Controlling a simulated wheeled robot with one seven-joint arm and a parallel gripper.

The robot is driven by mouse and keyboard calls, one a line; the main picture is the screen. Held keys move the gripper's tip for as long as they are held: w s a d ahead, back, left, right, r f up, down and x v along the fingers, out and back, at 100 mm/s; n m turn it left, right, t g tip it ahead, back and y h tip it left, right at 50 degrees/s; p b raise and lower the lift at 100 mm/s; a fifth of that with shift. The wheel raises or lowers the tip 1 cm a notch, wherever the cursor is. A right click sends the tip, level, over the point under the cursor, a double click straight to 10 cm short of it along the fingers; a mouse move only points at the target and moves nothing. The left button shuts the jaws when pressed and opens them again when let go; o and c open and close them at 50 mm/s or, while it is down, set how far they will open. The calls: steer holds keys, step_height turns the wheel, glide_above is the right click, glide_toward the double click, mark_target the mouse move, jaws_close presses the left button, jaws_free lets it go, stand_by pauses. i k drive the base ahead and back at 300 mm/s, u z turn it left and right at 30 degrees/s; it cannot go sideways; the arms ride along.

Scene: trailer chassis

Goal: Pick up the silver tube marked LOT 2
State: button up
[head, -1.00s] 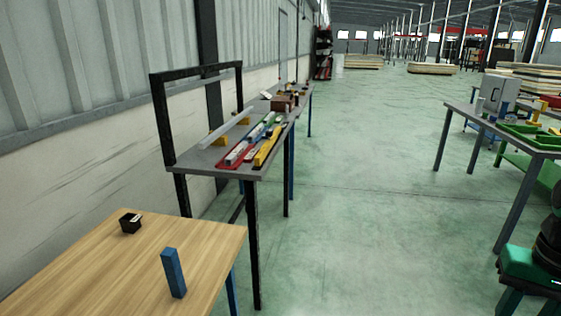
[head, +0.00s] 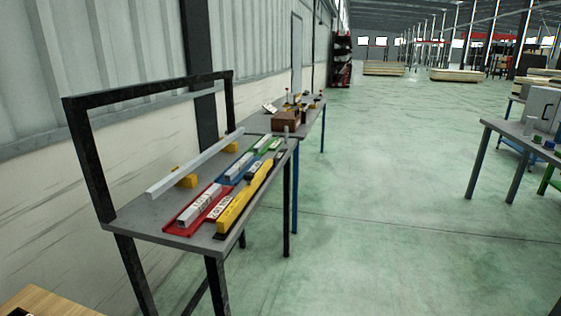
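Short silver tubes lie in coloured trays on the grey workbench (head: 130,222) ahead of me. One silver tube (head: 198,207) with a white label lies in the red tray (head: 172,222), nearest me. Another labelled silver tube (head: 239,167) lies in the blue tray (head: 224,180) behind it. A third silver tube (head: 261,144) lies by the green tray (head: 272,146), farther back. The label writing is too small to read surely, so I cannot tell which tube is marked LOT 2. My gripper is not in view.
A long silver bar (head: 190,168) rests on yellow blocks along the bench's left side. A long yellow bar (head: 243,202) lies along its right edge. A black frame (head: 85,160) stands at the bench's left end. A wooden table (head: 45,303) is at lower left. Open floor (head: 380,230) lies to the right.

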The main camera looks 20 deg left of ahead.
mark_target(231, 173)
steer(key=z, duration=0.05)
steer(key=i, duration=1.15)
steer(key=u, duration=0.55)
steer(key=i, duration=1)
steer(key=u, duration=1.2)
steer(key=i, duration=0.7)
steer(key=u, duration=0.4)
